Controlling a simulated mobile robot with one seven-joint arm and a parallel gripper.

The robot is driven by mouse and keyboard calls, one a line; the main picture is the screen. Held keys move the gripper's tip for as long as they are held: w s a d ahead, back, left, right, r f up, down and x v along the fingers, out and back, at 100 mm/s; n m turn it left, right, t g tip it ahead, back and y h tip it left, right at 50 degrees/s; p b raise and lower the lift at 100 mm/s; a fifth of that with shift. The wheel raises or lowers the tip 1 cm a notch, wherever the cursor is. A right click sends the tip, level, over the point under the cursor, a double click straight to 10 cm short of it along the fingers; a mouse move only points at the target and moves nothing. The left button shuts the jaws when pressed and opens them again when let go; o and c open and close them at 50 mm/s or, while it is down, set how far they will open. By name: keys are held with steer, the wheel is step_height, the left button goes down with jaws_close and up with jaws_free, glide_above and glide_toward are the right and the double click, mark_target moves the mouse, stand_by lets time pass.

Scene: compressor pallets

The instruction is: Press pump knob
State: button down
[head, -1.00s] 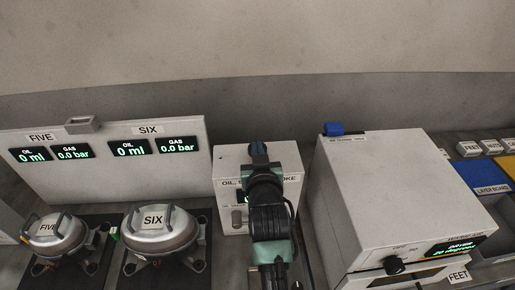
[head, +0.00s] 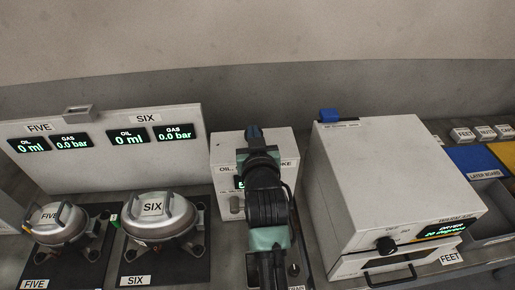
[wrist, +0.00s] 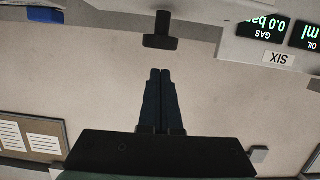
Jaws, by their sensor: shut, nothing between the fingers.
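The oil pump is a white box (head: 222,150) in the middle of the head view, its front label and green display partly covered by my arm. A dark T-shaped knob (wrist: 160,36) shows at the top of the wrist view, on a white surface. In the head view my arm hides the knob. My gripper (wrist: 160,70) is shut and empty, its two dark blue fingers side by side. The fingertips point toward the knob in the wrist view, with a visible gap between. In the head view the gripper (head: 253,133) is over the box top.
A white dryer (head: 390,165) with a dark dial stands close on the right. Silver compressors FIVE (head: 60,222) and SIX (head: 160,222) sit on the left before a display panel (head: 100,165). Blue and yellow bins (head: 470,158) are at far right.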

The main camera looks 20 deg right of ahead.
steer(key=b+v, duration=0.2)
steer(key=v, duration=0.6)
steer(key=shift+r, duration=0.1)
stand_by(0.6)
steer(key=a+r+n+t+y+b, duration=0.1)
steer(key=a+r+t, duration=0.2)
steer(key=r, duration=0.6)
steer(key=a+r+t+b, duration=0.1)
steer(key=a+r+t, duration=0.25)
steer(key=r, duration=0.65)
steer(key=s+a+r+n+t+y, duration=0.1)
steer(key=s+a+r+t, duration=0.2)
steer(key=r, duration=0.7)
steer(key=s+a+r+t+y, duration=0.2)
steer(key=s+a+r+t, duration=0.1)
steer(key=s+a+r, duration=0.3)
step_height(320, 180, up, 4)
steer(key=shift+s+n+b, duration=0.4)
steer(key=shift+s, duration=0.7)
